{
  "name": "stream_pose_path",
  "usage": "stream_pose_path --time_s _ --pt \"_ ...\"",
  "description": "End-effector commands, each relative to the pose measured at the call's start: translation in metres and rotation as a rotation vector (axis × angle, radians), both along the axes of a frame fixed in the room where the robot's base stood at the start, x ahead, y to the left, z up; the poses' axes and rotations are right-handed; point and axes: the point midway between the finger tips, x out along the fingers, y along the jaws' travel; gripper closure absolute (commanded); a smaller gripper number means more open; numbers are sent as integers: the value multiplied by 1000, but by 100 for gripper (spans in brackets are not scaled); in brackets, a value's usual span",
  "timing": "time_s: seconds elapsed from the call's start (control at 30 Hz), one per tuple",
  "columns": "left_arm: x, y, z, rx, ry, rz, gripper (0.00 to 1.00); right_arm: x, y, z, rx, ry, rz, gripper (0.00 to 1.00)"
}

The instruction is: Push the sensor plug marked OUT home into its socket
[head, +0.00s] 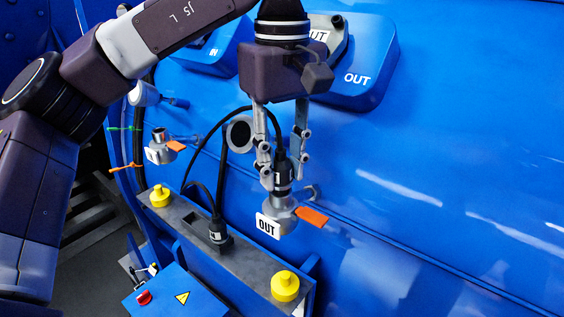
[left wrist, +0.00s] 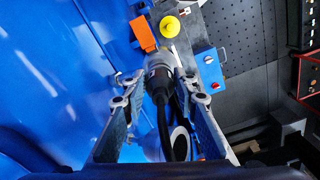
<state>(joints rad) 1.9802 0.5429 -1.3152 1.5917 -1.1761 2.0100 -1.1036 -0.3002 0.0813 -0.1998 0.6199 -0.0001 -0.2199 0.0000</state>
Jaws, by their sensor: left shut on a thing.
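My left gripper (head: 283,172) points down in the head view and is shut on a black plug (head: 283,178) with a black cable looping up behind the fingers. The plug stands roughly upright over the silver socket (head: 281,213), which carries a white OUT label (head: 268,226) and an orange tag (head: 312,216). The plug's lower end meets the socket's mouth; how deep it sits I cannot tell. In the left wrist view the plug (left wrist: 160,86) is between the fingers (left wrist: 158,88), lined up with the silver socket (left wrist: 157,62). My right gripper is not in view.
A second socket (head: 161,152) with an orange tag is at the left. A grey rail (head: 250,262) below holds another black plug (head: 217,232) and two yellow caps (head: 160,196) (head: 285,286). A blue box (head: 165,292) with a red knob stands in front. The blue housing (head: 450,150) fills the right.

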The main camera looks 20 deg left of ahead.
Motion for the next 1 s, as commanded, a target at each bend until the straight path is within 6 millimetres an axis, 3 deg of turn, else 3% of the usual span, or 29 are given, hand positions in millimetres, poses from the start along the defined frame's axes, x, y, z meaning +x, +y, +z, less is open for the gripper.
stream_pose_path --time_s 0.53,0.57,0.7,1.0 --pt "0 0 -14 -1 -1 1 98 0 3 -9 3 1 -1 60" --pt "0 0 -13 -1 -1 1 70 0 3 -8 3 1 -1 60" --pt "0 0 -13 -1 -1 1 54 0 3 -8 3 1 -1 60" --pt "0 0 -12 0 0 1 53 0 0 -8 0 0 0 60"
